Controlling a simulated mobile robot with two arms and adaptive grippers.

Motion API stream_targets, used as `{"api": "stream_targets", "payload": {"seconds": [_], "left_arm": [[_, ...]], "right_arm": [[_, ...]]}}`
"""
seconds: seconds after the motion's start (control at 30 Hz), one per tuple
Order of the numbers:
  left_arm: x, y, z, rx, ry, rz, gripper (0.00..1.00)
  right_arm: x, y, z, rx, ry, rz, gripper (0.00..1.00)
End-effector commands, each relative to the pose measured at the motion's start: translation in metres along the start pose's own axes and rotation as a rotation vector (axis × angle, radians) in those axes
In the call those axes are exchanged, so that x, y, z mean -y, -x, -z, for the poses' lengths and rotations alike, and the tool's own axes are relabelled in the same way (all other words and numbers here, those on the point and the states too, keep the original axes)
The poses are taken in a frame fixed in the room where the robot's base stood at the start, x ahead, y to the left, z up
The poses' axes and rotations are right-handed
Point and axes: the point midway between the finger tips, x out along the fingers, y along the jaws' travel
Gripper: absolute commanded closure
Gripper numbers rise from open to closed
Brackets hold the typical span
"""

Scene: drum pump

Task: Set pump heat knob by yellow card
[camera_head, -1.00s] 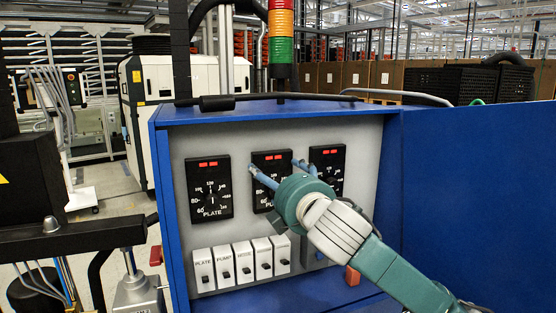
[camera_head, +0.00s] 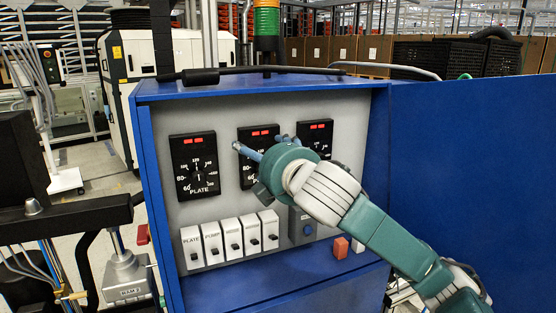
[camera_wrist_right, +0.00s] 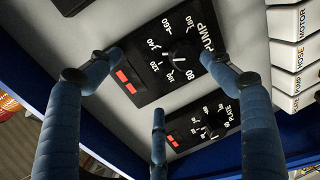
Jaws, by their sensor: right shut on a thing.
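The pump dial is a black panel with a red display, the middle of three in the head view (camera_head: 247,176). It also shows in the right wrist view, marked PUMP (camera_wrist_right: 165,62), with its small black knob (camera_wrist_right: 186,50). My right gripper (camera_head: 263,147), with blue fingers, is at this dial and covers much of it. In the right wrist view two fingertips of the right gripper (camera_wrist_right: 160,60) are on either side of the dial face, around the knob, and a third finger is below. It is shut on the knob. No yellow card shows in either view.
The plate dial (camera_head: 194,165) is left of it; another dial (camera_head: 315,130) is to the right, partly hidden. White labelled switches (camera_head: 228,240) are below. An orange-red block (camera_head: 341,246) is at lower right. The open blue door (camera_head: 480,160) stands to the right.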

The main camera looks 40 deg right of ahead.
Motion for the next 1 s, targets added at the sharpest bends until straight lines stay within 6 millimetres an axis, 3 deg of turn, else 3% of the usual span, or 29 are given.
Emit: {"api": "stream_targets", "payload": {"seconds": [0.03,0.1,0.5,0.77,1.0], "left_arm": [[-0.001,0.001,0.0,0.0,0.0,-0.001,0.67],[-0.002,0.001,0.0,0.0,0.001,-0.002,0.67],[0.001,0.001,-0.006,0.008,-0.001,0.001,0.67],[0.0,0.001,0.0,0.0,0.0,0.0,0.67],[0.0,-0.019,-0.003,0.001,0.0,0.0,0.67]], "right_arm": [[-0.021,0.009,-0.005,0.009,-0.001,-0.052,0.44],[-0.02,0.015,-0.005,0.009,0.0,-0.052,0.55],[-0.009,0.04,-0.004,0.009,-0.002,-0.035,0.55],[-0.005,0.058,-0.003,0.009,-0.002,-0.03,0.55],[-0.001,0.068,-0.003,0.009,-0.008,-0.033,0.55]]}}
